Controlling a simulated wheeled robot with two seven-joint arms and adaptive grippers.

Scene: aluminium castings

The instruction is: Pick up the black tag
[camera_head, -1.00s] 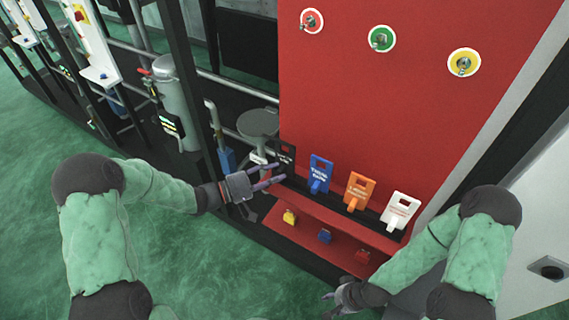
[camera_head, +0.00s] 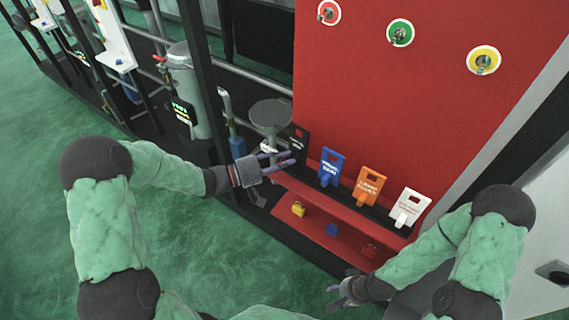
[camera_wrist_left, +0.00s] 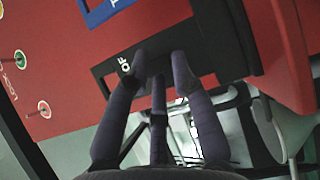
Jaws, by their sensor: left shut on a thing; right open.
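The black tag (camera_head: 299,138) is at the left end of the row of tags on the red board's ledge. My left gripper (camera_head: 290,159) is shut on it, its fingers across the tag's lower part. In the left wrist view the fingers (camera_wrist_left: 160,68) press on the black tag (camera_wrist_left: 112,68), whose white lettering is partly covered. I cannot tell whether the tag's lower edge is clear of the ledge. My right gripper (camera_head: 342,290) is open and empty, low in front of the board.
The blue tag (camera_head: 331,166), orange tag (camera_head: 368,187) and white tag (camera_head: 408,206) stand to the right on the ledge. Small padlock-like pieces, yellow (camera_head: 298,209), blue (camera_head: 331,230) and red (camera_head: 369,251), are on the lower shelf. A round grey plate (camera_head: 270,112) stands close behind the left gripper.

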